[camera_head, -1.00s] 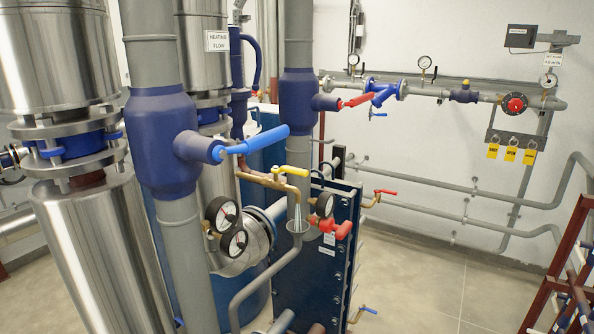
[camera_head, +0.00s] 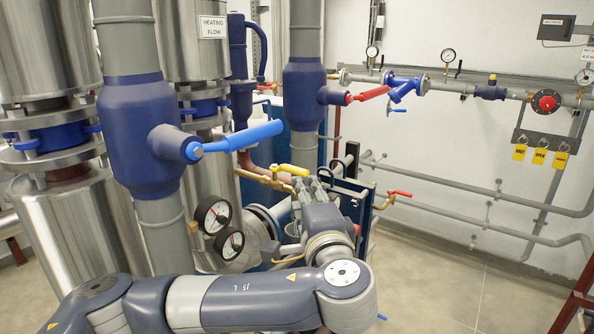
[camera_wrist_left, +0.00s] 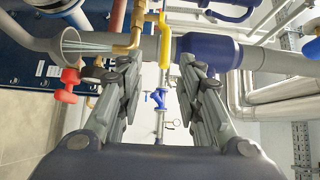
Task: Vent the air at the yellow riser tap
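The yellow riser tap handle (camera_head: 293,169) sits on a brass valve on a copper pipe (camera_head: 262,178), in the middle of the head view. My left gripper (camera_head: 318,188) reaches up from below, just right of the handle in that view. In the left wrist view the yellow handle (camera_wrist_left: 163,55) shows between the tips of my left gripper (camera_wrist_left: 163,68). The fingers are spread and not closed on it; I cannot tell whether they touch it. A grey funnel (camera_wrist_left: 72,45) with a stream running into it shows at the upper left there. My right gripper is not in view.
Two pressure gauges (camera_head: 213,215) stand close left of my left wrist. A blue lever (camera_head: 240,137) juts out above left. A red valve handle (camera_wrist_left: 68,85) lies left of the fingers. Another red-handled tap (camera_head: 398,193) is at the right.

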